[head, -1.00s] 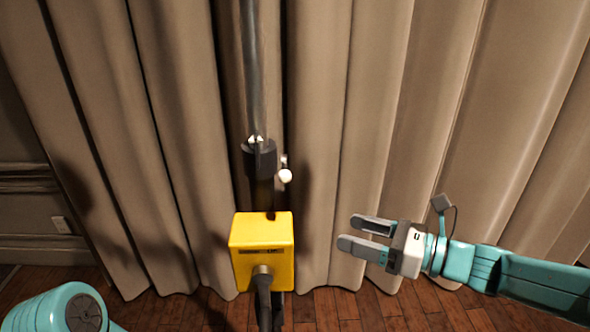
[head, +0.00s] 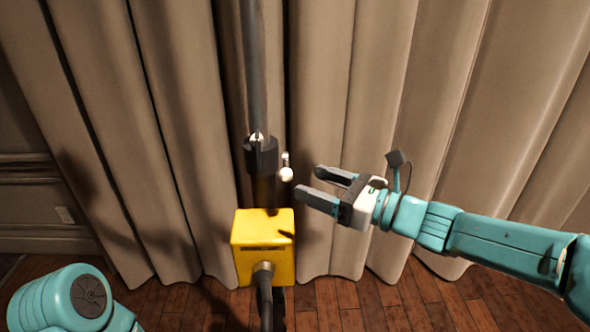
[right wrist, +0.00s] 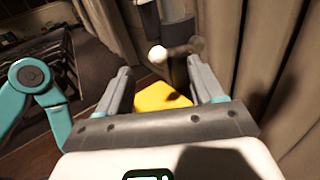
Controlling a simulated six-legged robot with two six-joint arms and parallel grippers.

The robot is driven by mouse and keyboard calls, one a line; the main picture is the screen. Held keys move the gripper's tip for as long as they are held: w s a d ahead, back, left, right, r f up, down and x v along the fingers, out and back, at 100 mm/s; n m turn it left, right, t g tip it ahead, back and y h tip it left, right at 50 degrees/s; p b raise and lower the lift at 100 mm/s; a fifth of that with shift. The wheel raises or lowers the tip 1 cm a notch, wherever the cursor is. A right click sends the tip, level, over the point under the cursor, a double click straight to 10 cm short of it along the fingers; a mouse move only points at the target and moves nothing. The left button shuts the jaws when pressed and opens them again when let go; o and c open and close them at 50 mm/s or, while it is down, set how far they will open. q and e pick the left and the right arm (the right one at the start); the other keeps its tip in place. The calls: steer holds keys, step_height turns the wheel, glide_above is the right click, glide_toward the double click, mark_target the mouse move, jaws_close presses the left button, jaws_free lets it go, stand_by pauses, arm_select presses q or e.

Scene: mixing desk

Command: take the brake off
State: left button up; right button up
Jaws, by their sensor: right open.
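A vertical dark pole (head: 254,65) carries a black collar (head: 261,156) in the head view. A short lever with a white ball knob (head: 286,174) sticks out at the collar's right side. My right gripper (head: 308,183) is open and empty, just right of the knob, with its fingers pointing left at it. In the right wrist view the knob (right wrist: 157,53) shows beyond and between the open fingers (right wrist: 163,85), with its rod running right. No contact shows. My left gripper is out of view.
A yellow box (head: 263,247) sits on the pole below the collar, with a dark cable or handle (head: 265,300) at its front. Beige curtains (head: 395,80) hang close behind. The wooden floor (head: 340,305) lies below.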

mark_target(286, 169)
steer(key=x, duration=0.5)
steer(key=shift+w+p, duration=0.25)
steer(key=shift+p, duration=0.1)
steer(key=shift+f, duration=0.1)
steer(key=shift+c, duration=0.3)
steer(key=c, duration=0.6)
jaws_close()
